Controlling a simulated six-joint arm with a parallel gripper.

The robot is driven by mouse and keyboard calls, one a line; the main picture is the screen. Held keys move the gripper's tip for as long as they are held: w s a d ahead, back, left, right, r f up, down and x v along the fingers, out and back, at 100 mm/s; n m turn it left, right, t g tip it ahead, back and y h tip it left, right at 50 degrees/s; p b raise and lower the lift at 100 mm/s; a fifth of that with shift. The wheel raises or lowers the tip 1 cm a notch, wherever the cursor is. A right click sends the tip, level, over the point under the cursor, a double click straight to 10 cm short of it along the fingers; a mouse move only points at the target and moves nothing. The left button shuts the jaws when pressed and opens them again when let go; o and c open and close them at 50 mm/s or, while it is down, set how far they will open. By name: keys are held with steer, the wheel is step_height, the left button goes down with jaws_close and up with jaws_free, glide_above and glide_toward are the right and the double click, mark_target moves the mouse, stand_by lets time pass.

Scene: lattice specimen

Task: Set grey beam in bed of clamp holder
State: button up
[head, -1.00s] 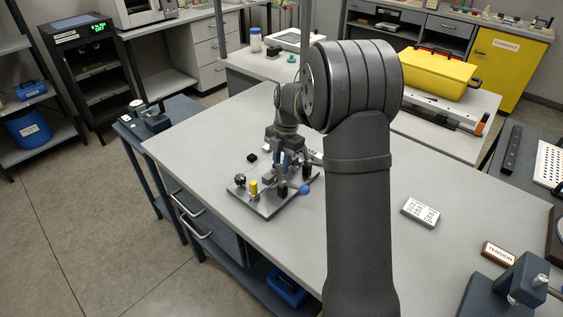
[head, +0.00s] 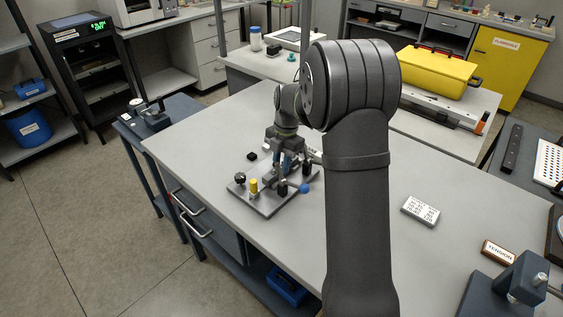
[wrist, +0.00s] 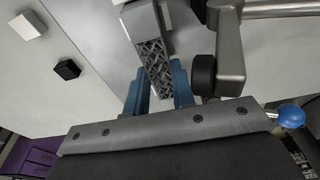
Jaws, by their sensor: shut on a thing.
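The grey beam (wrist: 154,62), with a lattice pattern on its side, stands out between the blue fingers of my gripper (wrist: 160,88) in the wrist view. My gripper is shut on it. In the head view my gripper (head: 287,163) is over the clamp holder (head: 268,206), a grey plate with a black knob (head: 240,178), a yellow post (head: 254,186) and a blue ball handle (head: 305,188). The blue ball also shows in the wrist view (wrist: 292,116). A metal clamp arm with a dark roller (wrist: 203,74) is beside the beam. Whether the beam touches the bed cannot be told.
A small black block (head: 252,156) lies on the table behind the holder; it also shows in the wrist view (wrist: 67,69) near a white block (wrist: 27,26). A white labelled block (head: 420,211) lies at right. The table in front of the holder is clear.

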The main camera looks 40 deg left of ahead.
steer(key=shift+f, duration=0.5)
stand_by(0.4)
steer(key=o, duration=1.5)
steer(key=shift+r, duration=0.1)
steer(key=shift+w+r, duration=0.2)
steer(key=shift+r, duration=1.05)
steer(key=shift+w+r, duration=0.15)
steer(key=shift+r, duration=1.05)
